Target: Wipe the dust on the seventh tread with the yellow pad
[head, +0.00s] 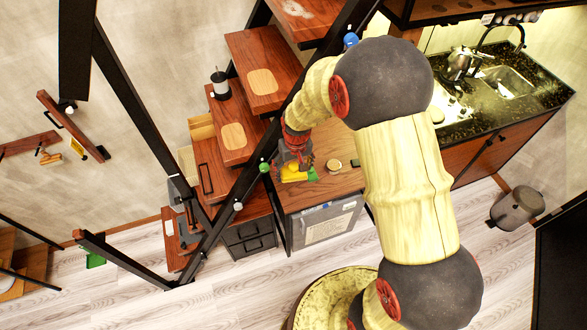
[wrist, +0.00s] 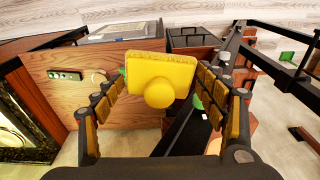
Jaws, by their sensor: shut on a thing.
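The yellow pad (head: 292,172) is held in my gripper (head: 296,163) over the wooden counter beside the stair. In the wrist view the pad (wrist: 152,66), with a round yellow knob, sits between the two fingertips of my gripper (wrist: 161,80). I cannot tell whether the pad touches the counter. A red-brown tread (head: 318,24) at the top edge of the head view has a pale dusty smudge (head: 297,9) on it. It is cut off by the frame, and I cannot confirm its number. My gripper is below and away from it.
A black stair stringer (head: 248,182) runs between the counter (head: 338,182) and the treads. Lower treads bear tan mats (head: 262,81) and a dark cup (head: 220,86). A blue knob (head: 350,40) is near the upper stringer. A sink counter (head: 535,78) stands at right.

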